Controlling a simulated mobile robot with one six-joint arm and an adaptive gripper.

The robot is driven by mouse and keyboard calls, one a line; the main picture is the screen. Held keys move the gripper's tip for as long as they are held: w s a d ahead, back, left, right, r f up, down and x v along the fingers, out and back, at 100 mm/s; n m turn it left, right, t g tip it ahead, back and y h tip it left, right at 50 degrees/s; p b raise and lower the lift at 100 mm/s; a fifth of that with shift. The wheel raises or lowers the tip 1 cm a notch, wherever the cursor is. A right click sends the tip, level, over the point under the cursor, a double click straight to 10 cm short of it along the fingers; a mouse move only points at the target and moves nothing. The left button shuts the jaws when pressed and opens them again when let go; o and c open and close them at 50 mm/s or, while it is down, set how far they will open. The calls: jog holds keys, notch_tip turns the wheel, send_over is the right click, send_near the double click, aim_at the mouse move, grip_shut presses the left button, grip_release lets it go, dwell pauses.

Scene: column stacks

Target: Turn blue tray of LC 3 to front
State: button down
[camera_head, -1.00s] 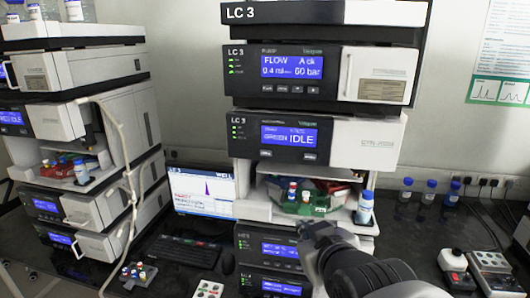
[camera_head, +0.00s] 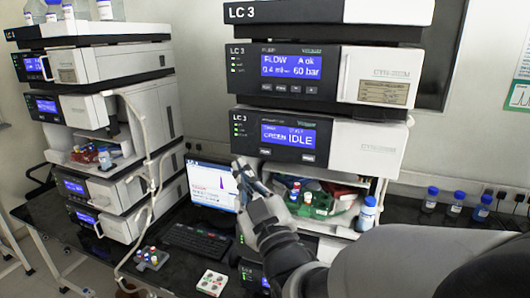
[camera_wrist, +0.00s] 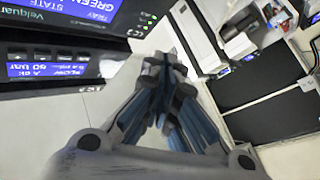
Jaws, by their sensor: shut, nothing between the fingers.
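The LC 3 stack (camera_head: 372,140) stands right of centre in the head view, with an open sampler bay (camera_head: 378,186) below its IDLE module. In the bay I see a green tray (camera_head: 318,208) with several vials on it and a reddish tray behind it. I cannot make out a blue tray; the left of the bay is partly hidden by my gripper. My gripper (camera_head: 242,170) is shut and empty, raised in front of the bay's left edge, below the IDLE display. In the wrist view its fingertips (camera_wrist: 165,62) meet, with LC 3's displays (camera_wrist: 75,15) at upper left.
A blue-capped bottle (camera_head: 367,213) stands at the bay's right front. A monitor (camera_head: 212,187) and keyboard (camera_head: 197,243) are left of the stack. Another stack (camera_head: 95,135) with a hanging tube stands further left. Several bottles (camera_head: 455,205) are on the right bench.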

aim_at(265, 151)
jog(key=shift+w+d+p, duration=0.25)
jog(key=shift+w+d, duration=0.25)
jog(key=shift+w, duration=0.9)
jog(key=shift+w+d+p, duration=0.2)
jog(key=shift+w+d, duration=0.35)
jog(key=shift+w, duration=0.8)
jog(key=shift+w+d+p, duration=0.25)
jog(key=shift+w+d, duration=0.25)
jog(key=shift+w, duration=0.9)
jog(key=shift+w, duration=0.1)
jog(key=shift+w+d+b, duration=0.15)
jog(key=shift+w+b, duration=0.15)
jog(key=shift+b, duration=0.2)
jog(key=shift+w+d+b, duration=0.1)
jog(key=shift+w+b, duration=0.2)
jog(key=shift+w, duration=0.05)
jog(key=shift+s, duration=0.1)
jog(key=shift+s+a+b, duration=0.25)
jog(key=shift+s+b, duration=0.4)
jog(key=shift+s, duration=0.1)
